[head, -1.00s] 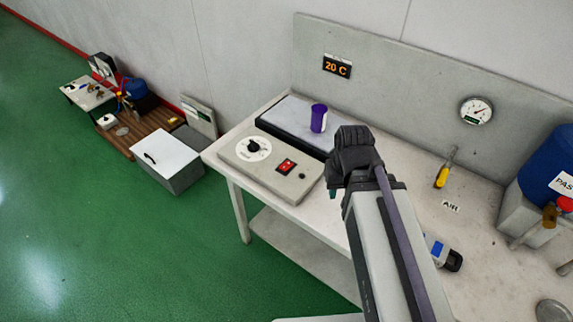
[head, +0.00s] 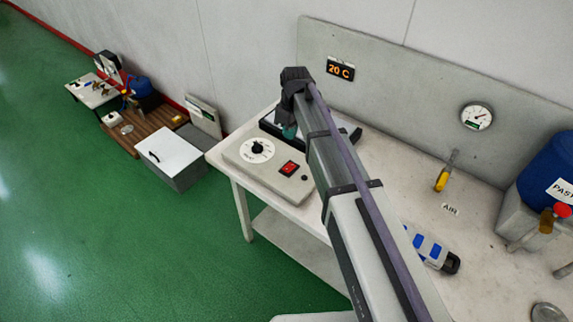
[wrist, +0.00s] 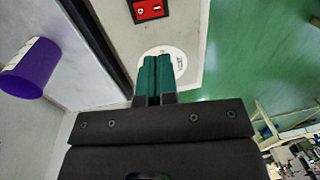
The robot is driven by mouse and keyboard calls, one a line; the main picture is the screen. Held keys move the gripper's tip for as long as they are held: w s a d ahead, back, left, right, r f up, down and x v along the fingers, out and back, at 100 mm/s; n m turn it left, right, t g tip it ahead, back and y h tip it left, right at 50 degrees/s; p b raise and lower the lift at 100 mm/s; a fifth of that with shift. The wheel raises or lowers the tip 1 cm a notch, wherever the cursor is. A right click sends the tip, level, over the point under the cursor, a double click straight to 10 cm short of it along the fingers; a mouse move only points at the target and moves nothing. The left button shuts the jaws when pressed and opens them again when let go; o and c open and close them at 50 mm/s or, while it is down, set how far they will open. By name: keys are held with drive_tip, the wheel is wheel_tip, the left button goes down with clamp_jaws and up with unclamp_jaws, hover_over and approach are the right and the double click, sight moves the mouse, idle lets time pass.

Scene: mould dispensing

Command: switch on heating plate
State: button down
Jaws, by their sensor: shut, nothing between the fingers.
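The heating plate's control box (head: 237,157) stands at the left end of the bench. It carries a round white dial with a black knob (head: 257,149) and a red rocker switch (head: 289,168). The plate's pale top (wrist: 58,18) lies behind it, mostly hidden by my arm in the head view. In the wrist view the red switch (wrist: 151,9) is at the top edge. My gripper (wrist: 157,58) is shut and empty, its green fingertips over the white dial (wrist: 180,58) and covering its knob. In the head view my gripper (head: 290,131) is above the box's back edge.
A purple cup (wrist: 30,68) stands on the plate. A display (head: 340,70) on the back panel reads 20 C. The bench's middle is mostly clear.

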sight(286, 170)
drive_tip(key=shift+f, duration=0.1)
drive_tip(key=f+b, duration=0.4)
drive_tip(key=s+f+b, duration=0.1)
drive_tip(key=f+b, duration=0.4)
drive_tip(key=a+f+b, duration=0.1)
drive_tip(key=f+b, duration=0.4)
drive_tip(key=shift+s, duration=0.15)
drive_tip(key=shift+r, duration=0.1)
